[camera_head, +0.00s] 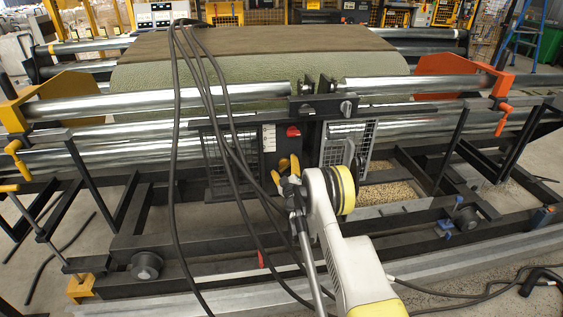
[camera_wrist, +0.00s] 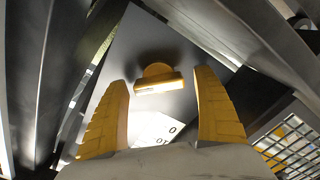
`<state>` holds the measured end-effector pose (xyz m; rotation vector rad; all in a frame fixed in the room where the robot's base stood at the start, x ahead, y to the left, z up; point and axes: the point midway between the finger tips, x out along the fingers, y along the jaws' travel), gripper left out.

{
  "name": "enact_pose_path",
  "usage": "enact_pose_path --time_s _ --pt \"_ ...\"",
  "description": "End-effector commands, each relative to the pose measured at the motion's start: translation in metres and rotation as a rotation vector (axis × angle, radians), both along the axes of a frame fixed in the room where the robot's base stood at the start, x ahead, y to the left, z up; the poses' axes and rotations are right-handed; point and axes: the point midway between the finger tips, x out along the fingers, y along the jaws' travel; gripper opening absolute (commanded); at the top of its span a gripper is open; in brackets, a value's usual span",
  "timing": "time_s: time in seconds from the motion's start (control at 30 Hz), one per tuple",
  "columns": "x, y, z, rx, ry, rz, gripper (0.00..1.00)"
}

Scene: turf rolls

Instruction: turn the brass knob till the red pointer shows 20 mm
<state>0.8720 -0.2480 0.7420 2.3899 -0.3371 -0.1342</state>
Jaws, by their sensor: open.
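The brass knob (camera_wrist: 158,79) shows in the wrist view as a rounded boss with a flat bar across it, on a grey plate. My gripper (camera_wrist: 161,75) is open, with one yellow finger on each side of the knob and visible gaps to both. How far the fingertips reach along the knob I cannot tell. In the head view, my gripper (camera_head: 284,166) is in front of the dark frame below a white scale strip (camera_head: 269,138). The scale reading is too small to tell.
A green turf roll (camera_head: 250,75) lies behind steel rollers (camera_head: 160,100). Black cables (camera_head: 178,130) hang left of my arm. Mesh guards (camera_head: 345,140) flank the scale area. A white label (camera_wrist: 155,130) with partly hidden characters is below the knob in the wrist view.

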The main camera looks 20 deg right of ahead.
Motion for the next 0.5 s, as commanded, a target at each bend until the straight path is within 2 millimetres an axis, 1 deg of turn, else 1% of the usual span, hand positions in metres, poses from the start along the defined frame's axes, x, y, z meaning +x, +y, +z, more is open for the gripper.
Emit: enact_pose_path --time_s 0.33,0.37,0.4,0.47,0.5 --pt "0.0002 -0.0007 0.0002 -0.001 0.0 0.0 0.79" --pt "0.0002 -0.0007 0.0001 -0.001 0.0 0.0 0.74" --pt "0.0002 -0.0007 0.0001 -0.001 0.0 0.0 0.62" --pt "0.0002 -0.0007 0.0001 -0.001 0.0 0.0 0.43" --pt "0.0002 -0.0007 0.0001 -0.001 0.0 0.0 0.31"
